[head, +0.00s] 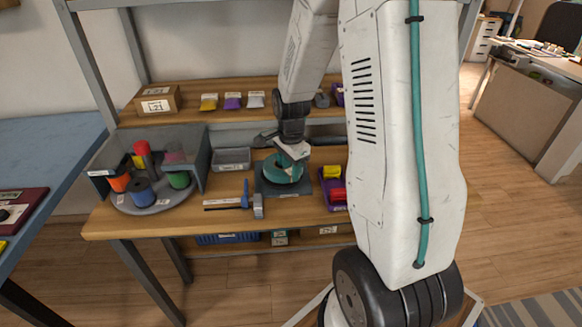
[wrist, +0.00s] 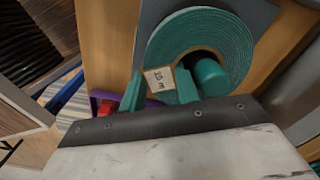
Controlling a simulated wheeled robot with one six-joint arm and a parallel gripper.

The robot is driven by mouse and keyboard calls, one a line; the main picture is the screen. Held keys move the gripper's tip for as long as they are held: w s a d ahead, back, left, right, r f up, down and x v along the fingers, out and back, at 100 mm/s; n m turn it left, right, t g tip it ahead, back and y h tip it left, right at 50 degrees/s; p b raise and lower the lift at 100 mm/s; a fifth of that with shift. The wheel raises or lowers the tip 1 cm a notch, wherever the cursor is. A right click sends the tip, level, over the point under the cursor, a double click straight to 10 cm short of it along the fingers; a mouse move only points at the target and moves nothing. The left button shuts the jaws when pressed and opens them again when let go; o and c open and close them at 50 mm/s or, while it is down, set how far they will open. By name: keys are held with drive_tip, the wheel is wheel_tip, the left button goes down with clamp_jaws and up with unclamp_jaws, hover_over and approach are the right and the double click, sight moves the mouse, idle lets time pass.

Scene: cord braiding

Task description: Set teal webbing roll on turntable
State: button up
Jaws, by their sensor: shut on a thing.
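The teal webbing roll (head: 285,172) is a flat coil on a dark square plate (head: 268,188) in the middle of the workbench. In the wrist view the roll (wrist: 213,32) shows its coiled top, a white label and a teal cylinder in its centre. My gripper (wrist: 162,88) is shut on the rim of the roll, near the label. In the head view my gripper (head: 294,158) reaches down onto the roll from above. I cannot tell whether the roll rests on the plate or hangs just above it. The round grey turntable (head: 152,209) stands at the left, holding several coloured spools.
Grey panels (head: 205,165) stand behind and beside the turntable. A blue-and-grey tool (head: 257,206) lies between turntable and plate. A grey tray (head: 231,159) is behind it. A purple bin (head: 330,190) with red and yellow things is right of the plate. A shelf (head: 190,107) runs above.

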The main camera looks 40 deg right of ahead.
drive_tip(key=shift+f, duration=0.35)
idle(0.4)
drive_tip(key=o, duration=1.1)
drive_tip(key=shift+c, duration=1)
drive_tip(key=shift+o, duration=0.5)
drive_tip(key=shift+r, duration=0.1)
